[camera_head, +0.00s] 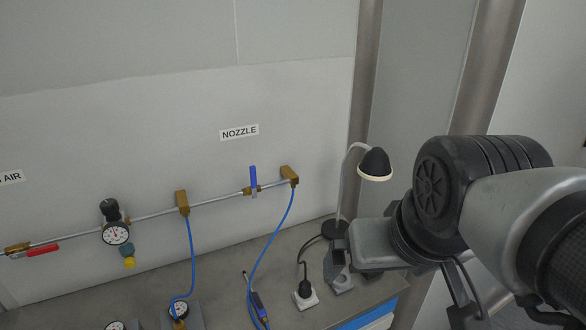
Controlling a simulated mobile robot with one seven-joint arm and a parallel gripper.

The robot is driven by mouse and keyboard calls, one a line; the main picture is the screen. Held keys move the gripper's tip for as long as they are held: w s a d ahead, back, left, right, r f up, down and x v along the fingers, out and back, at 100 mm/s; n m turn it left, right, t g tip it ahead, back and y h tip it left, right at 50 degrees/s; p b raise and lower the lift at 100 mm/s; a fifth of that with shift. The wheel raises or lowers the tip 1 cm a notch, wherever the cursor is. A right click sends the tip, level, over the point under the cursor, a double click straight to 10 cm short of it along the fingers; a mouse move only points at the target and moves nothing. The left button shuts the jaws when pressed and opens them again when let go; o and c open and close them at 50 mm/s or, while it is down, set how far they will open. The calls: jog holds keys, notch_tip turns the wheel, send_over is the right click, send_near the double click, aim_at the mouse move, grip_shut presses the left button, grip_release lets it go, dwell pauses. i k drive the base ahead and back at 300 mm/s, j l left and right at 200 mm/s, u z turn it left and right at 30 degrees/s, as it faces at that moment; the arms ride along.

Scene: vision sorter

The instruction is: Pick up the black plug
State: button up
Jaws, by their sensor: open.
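The black plug (304,289) sits on a small white socket block (306,300) on the grey bench, and a black cord rises from it. My gripper (338,269) is just to the right of the plug in the picture, apart from it. It is open, and I see nothing between its fingers. My arm comes in from the right. The exact height of the fingers above the bench cannot be told from this view.
A desk lamp (375,164) with a black shade stands behind my gripper. Pipes with valves and a gauge (116,233) run along the wall.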

aim_at(305, 291)
jog(key=u, duration=0.25)
jog(key=k, duration=0.85)
jog(key=i+l+u, duration=0.25)
jog(key=i, duration=0.2)
jog(key=i+l+u, duration=0.25)
jog(key=i+l, duration=0.15)
jog(key=l, duration=0.25)
